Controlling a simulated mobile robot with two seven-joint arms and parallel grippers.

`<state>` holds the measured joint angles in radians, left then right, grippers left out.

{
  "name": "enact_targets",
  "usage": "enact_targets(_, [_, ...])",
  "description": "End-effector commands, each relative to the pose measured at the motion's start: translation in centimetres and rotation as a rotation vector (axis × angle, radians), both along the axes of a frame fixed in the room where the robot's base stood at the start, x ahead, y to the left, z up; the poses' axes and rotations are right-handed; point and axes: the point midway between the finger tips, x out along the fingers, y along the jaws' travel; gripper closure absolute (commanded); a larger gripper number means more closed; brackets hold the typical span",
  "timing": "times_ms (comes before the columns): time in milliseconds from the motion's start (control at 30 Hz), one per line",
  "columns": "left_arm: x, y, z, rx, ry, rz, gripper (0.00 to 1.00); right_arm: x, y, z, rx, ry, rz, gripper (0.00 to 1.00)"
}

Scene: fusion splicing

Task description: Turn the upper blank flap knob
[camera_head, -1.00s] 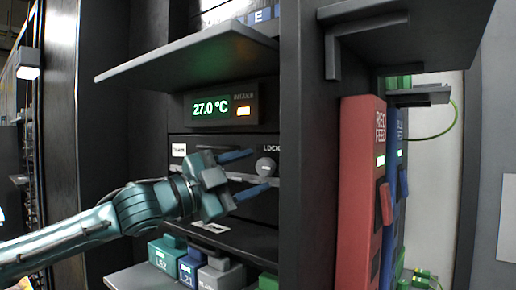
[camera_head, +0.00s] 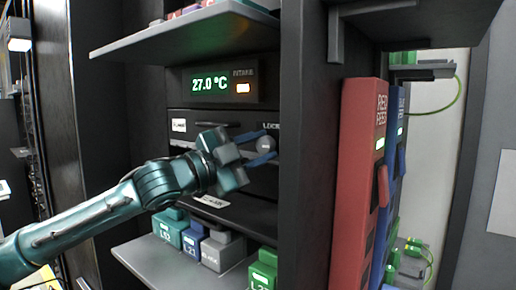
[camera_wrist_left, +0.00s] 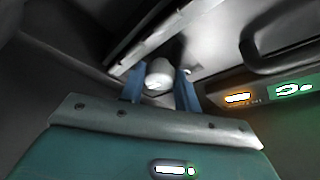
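The upper blank flap (camera_head: 205,144) is a dark panel below the temperature display, with a small white label at its left and lettering partly hidden at its right. Its round grey knob (camera_head: 266,145) is at the right end, and the knob also shows pale in the left wrist view (camera_wrist_left: 159,74). My left gripper (camera_head: 258,147) has its two blue fingers on either side of the knob. In the left wrist view narrow gaps seem to show between knob and fingers, so the gripper looks open around it. My right gripper is not in view.
The display (camera_head: 220,84) reads 27.0 °C above the flap. A grey shelf (camera_head: 150,45) juts out above, and a lower shelf (camera_head: 150,262) holds several coloured blocks. A dark post (camera_head: 308,150) and a red unit (camera_head: 357,190) stand close on the right.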

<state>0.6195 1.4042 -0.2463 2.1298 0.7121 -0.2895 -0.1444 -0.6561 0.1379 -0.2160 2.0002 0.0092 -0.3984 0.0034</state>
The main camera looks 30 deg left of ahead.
Motion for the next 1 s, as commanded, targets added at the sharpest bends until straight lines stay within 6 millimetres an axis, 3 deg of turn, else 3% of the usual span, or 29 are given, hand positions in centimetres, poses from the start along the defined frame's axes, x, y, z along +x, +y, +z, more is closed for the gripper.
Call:
enact_targets(233, [0.0,0.0,0.0,0.000,0.000,0.000,0.90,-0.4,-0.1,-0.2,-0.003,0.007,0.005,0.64])
enact_targets(667, [0.0,-0.1,-0.4,-0.096,0.006,-0.002,0.91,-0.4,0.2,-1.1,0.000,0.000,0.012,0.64])
enact_targets(1000, [-0.1,-0.3,-0.5,-0.382,0.027,-0.006,0.91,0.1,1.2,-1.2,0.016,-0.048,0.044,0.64])
